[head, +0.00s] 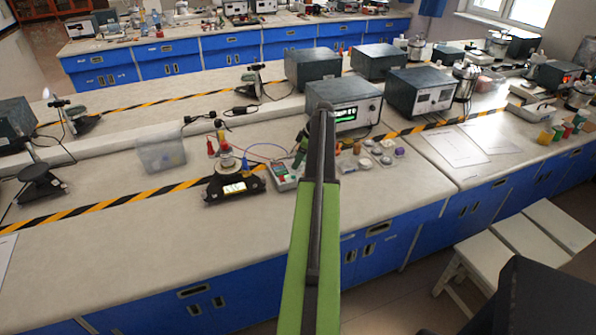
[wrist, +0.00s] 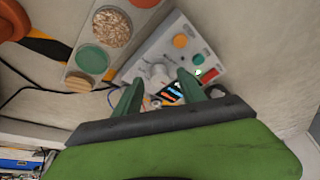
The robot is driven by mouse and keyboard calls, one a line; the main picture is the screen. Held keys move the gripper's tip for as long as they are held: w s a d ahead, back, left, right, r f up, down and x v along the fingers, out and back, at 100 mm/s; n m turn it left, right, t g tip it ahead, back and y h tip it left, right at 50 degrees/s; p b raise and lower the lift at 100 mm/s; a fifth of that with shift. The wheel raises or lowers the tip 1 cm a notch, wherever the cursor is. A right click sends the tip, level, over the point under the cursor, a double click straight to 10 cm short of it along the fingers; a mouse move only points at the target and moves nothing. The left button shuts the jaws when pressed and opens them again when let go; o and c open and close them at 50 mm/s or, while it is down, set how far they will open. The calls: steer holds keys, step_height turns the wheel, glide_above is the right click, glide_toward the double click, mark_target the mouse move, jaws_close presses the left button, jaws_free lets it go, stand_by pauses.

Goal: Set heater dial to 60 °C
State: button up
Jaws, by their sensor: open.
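In the wrist view a pale control box (wrist: 205,42) lies just beyond my gripper (wrist: 157,82). A whitish round knob (wrist: 158,73), which looks like the dial, shows between the two green fingertips. The fingers are apart, one on each side of it; I cannot tell whether they touch it. The dial's setting is not readable. The box also carries a lit display (wrist: 172,91), partly covered by the right finger, an orange button (wrist: 180,41) and a small green light (wrist: 198,72).
A strip with several round samples (wrist: 93,59) lies left of the box in the wrist view, near black cables. In the head view, a grey instrument (head: 345,92) with a green display stands behind the arm. A clear bin (head: 161,155) stands left; papers (head: 446,147) lie right.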

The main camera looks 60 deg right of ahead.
steer(key=shift+w+f, duration=0.15)
steer(key=shift+f, duration=0.35)
steer(key=shift+r, duration=0.15)
steer(key=shift+c, duration=0.2)
